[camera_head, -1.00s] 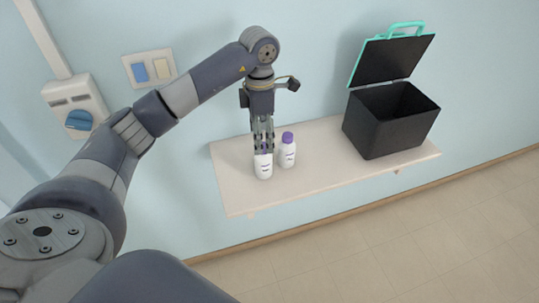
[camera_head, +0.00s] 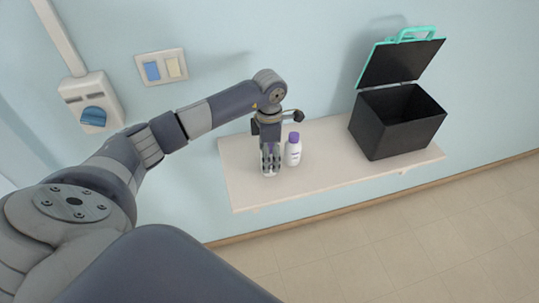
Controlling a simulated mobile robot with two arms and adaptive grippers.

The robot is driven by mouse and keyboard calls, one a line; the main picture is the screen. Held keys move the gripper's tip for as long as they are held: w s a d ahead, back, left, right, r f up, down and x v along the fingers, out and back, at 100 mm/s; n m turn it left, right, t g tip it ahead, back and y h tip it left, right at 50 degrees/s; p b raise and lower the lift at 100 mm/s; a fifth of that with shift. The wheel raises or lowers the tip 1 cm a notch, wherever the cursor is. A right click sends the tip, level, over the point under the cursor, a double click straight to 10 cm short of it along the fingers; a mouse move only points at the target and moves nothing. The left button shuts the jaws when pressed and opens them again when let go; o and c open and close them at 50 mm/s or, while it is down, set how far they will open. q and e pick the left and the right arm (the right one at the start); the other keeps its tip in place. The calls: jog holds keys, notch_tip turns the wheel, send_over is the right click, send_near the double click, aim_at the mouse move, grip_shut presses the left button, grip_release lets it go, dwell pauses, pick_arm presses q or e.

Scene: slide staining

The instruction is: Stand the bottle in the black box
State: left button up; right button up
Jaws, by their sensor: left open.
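Two white bottles stand upright near the front left of a wall shelf. The left bottle is mostly hidden behind my left gripper (camera_head: 270,170); only bits of white and purple show between the fingers. My left gripper points down with its fingers open around or just in front of this left bottle; contact cannot be told. The black box (camera_head: 390,137) stands at the right of the shelf, its lid (camera_head: 400,62) with a teal handle raised. Its inside is dark. My right gripper is not in view.
The pale shelf (camera_head: 242,190) is bare between the bottles and the box, and its front edge drops to a tiled floor.

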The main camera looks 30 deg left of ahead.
pick_arm(q)
jog(key=shift+f, duration=0.95)
jog(key=c, duration=1.3)
jog(key=shift+r, duration=0.1)
jog(key=shift+c, duration=0.2)
